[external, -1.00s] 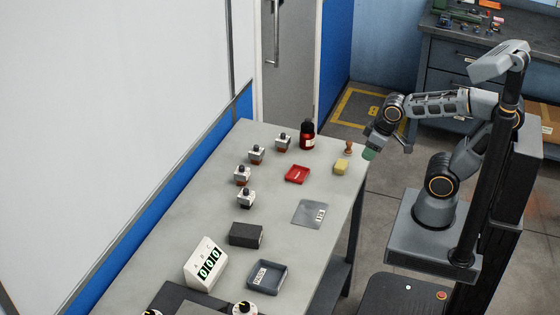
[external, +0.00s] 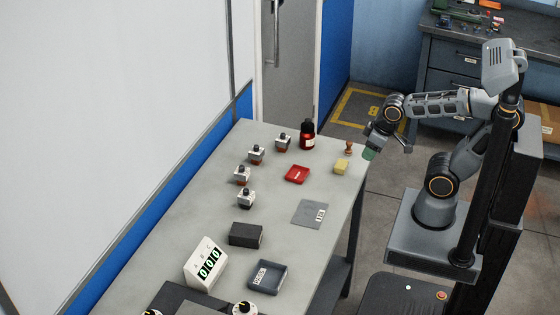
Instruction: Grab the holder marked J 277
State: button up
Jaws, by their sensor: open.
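Several small holders, each a pale block with a dark top, stand in a slanting row on the bench: one at the back (external: 283,142), then one (external: 257,154), one (external: 242,175) and the nearest one (external: 246,198). Their marks are too small to read, so I cannot tell which is J 277. My gripper (external: 375,150) is open and empty, off the right edge of the bench near its far end. It is well apart from the holders, with the yellow block and red tray between.
On the bench (external: 200,225) are a dark red bottle (external: 307,135), red tray (external: 297,174), yellow block (external: 341,166), brown stamp-like piece (external: 349,147), grey plate (external: 309,214), black block (external: 246,234), display reading 000 (external: 205,262) and grey tray (external: 267,277). A wall runs along the left.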

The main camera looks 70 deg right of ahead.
dwell(0.4)
jog(key=o, duration=0.7)
